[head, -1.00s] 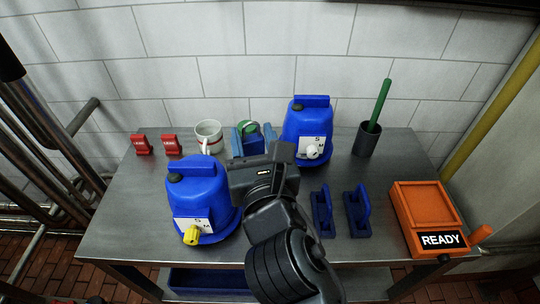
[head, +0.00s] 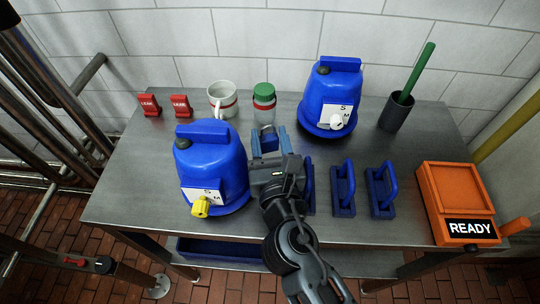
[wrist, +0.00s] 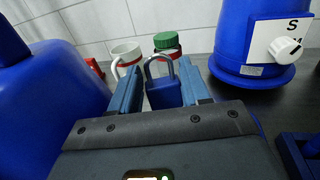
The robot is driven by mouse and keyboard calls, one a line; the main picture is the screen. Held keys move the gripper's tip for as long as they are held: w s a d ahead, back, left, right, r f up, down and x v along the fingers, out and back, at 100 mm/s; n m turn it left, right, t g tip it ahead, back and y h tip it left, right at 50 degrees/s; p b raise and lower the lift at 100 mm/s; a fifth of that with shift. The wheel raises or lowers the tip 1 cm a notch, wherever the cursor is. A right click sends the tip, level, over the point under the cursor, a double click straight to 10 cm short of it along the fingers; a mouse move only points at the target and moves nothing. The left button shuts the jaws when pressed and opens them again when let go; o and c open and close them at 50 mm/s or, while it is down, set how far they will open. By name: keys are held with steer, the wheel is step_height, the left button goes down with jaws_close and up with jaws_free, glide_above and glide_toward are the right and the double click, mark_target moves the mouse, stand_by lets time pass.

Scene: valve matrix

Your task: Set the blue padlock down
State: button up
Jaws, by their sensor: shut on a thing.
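The blue padlock (wrist: 163,92), a dark blue block with a grey shackle standing up, sits between the two fingers of my gripper (wrist: 161,90). My gripper is shut on the padlock's body. In the head view my gripper (head: 268,146) is over the middle of the metal table (head: 140,195), between the two blue pump-like housings and in front of a jar. Only a little of the padlock shows there. I cannot tell whether its underside touches the table.
A blue housing with a yellow knob (head: 212,170) stands close left; another with a white knob (head: 331,98) stands behind right. A green-lidded jar (head: 264,103) and a mug (head: 222,99) stand behind. Blue looped blocks (head: 343,190) and an orange READY box (head: 455,200) are right.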

mark_target(269, 150)
steer(key=shift+f+b, duration=0.9)
steer(key=shift+f, duration=1.2)
steer(key=shift+f, duration=0.1)
steer(key=o, duration=0.9)
steer(key=shift+c, duration=0.2)
steer(key=shift+r, duration=0.2)
steer(key=s, duration=0.4)
steer(key=s+d+b, duration=0.1)
steer(key=s, duration=0.3)
steer(key=s+d, duration=0.1)
steer(key=s, duration=0.2)
steer(key=shift+s+d+f+b, duration=0.1)
steer(key=shift+s+b, duration=0.3)
